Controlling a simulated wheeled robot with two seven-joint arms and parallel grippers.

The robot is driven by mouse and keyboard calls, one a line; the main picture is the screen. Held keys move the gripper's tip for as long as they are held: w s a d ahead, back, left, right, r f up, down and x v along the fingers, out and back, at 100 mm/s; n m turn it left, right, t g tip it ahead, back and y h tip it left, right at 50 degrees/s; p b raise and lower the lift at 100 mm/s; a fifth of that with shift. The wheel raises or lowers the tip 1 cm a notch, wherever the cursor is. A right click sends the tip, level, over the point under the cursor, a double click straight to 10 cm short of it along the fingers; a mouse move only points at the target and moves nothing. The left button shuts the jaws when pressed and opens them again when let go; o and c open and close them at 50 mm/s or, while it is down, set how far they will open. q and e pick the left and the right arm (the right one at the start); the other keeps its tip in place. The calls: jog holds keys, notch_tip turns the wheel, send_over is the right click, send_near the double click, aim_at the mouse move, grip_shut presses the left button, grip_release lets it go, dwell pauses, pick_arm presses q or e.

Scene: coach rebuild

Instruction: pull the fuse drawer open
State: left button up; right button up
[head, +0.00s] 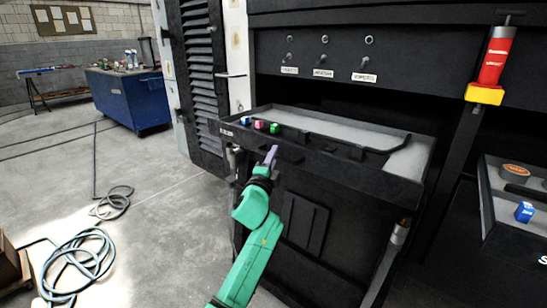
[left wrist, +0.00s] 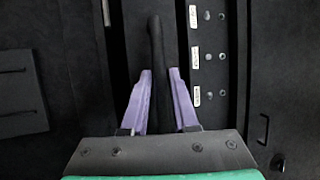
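The fuse drawer (head: 402,180) is a dark, shallow tray with a pale grey floor, standing out from the front of the black cabinet. Blue, pink and green fuses (head: 259,125) sit at its left end. A black bar handle (head: 291,154) runs along its front; it also shows in the left wrist view (left wrist: 156,45). My left gripper (head: 271,155) is at this handle. In the left wrist view its purple fingers (left wrist: 160,73) lie close along both sides of the bar, with little gap. The exact contact is hard to see. My right gripper is in neither view.
Three labelled switches (head: 323,60) are on the panel above. A red and yellow cylinder (head: 491,65) hangs at the right, above a tray with a blue box (head: 524,212). A blue workbench (head: 130,98) stands far left.

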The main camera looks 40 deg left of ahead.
pick_arm(q)
jog(key=shift+o, duration=0.6)
jog(key=v, duration=1.4)
jog(key=shift+s+b, duration=0.2)
jog(key=shift+b, duration=0.25)
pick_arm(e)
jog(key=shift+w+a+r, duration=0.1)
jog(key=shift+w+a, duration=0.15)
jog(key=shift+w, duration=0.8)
pick_arm(q)
jog(key=shift+d+f, duration=0.1)
jog(key=shift+f, duration=0.05)
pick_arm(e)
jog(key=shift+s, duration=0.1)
